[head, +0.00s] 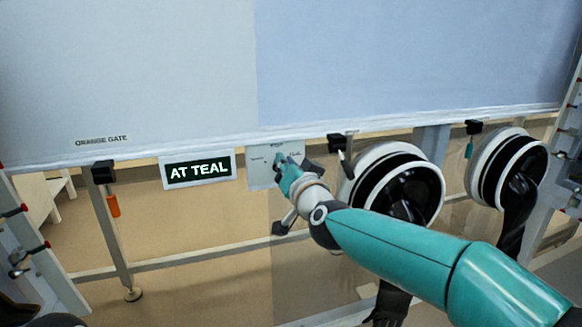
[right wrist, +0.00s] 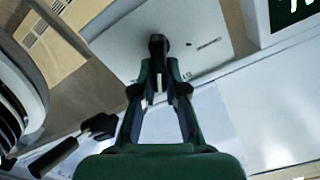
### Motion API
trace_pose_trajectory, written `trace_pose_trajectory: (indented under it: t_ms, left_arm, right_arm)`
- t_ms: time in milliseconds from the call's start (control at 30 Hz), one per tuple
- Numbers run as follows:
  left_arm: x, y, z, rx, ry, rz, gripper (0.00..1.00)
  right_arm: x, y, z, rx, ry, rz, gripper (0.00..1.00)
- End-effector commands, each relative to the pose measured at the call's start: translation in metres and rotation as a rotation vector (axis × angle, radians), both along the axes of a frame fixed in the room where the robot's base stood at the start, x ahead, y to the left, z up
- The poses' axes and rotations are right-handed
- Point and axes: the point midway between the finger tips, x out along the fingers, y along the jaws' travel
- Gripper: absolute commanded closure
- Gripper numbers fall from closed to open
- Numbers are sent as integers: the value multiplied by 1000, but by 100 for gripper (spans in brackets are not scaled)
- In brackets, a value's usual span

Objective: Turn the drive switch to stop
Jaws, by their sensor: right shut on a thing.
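The drive switch's pale panel (head: 259,180) hangs below the cabinet edge, beside the lit display. It has small labels that I cannot read. My right gripper (head: 281,162) is at this panel and covers most of the switch. In the right wrist view, the dark switch knob (right wrist: 158,42) stands out from the panel (right wrist: 196,22), and my right gripper (right wrist: 159,68) is shut on it, one finger on each side. The way the knob points is hard to tell. My left gripper is not in view.
A display (head: 198,170) reads "AT TEAL". An "ORANGE GATE" label (head: 102,140) is on the cabinet. Two round glove ports (head: 400,187) (head: 507,170) with dark gloves stand right of the panel. An orange-handled tool (head: 113,205) hangs at the left.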

Motion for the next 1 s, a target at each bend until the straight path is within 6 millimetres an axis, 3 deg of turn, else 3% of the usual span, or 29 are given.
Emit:
trace_pose_trajectory:
  t_ms: [400, 433, 600, 1000]
  left_arm:
    - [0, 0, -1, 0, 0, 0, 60]
    - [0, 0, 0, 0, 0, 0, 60]
    - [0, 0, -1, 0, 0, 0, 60]
    - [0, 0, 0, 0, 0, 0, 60]
  right_arm:
    - [2, -6, 4, 16, -5, -13, 100]
    - [2, -6, 4, 16, -5, -13, 87]
    - [2, -4, 2, 15, -2, -9, 62]
    - [-4, -3, 2, 12, 1, -3, 62]
